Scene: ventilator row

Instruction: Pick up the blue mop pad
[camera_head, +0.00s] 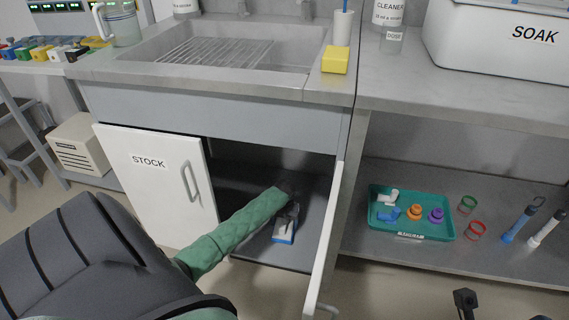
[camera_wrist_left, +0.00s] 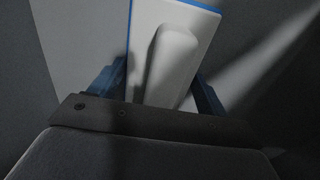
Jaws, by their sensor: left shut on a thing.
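The blue mop pad (camera_head: 284,232) is in the open cabinet under the sink. It shows as a whitish face with a blue edge, near the cabinet floor; I cannot tell whether it touches it. My left arm, in a green sleeve, reaches into the cabinet, and my left gripper (camera_head: 291,203) is at the pad's far end, dark and partly hidden. In the left wrist view the pad (camera_wrist_left: 143,40) has a raised pale grip (camera_wrist_left: 172,62) between the blue fingers of my left gripper (camera_wrist_left: 165,85), which is shut on it. Of my right gripper, only possible dark parts show at the bottom right edge.
A teal tray (camera_head: 410,228) with small coloured parts sits on the lower right shelf. A yellow sponge (camera_head: 335,60) lies by the sink.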

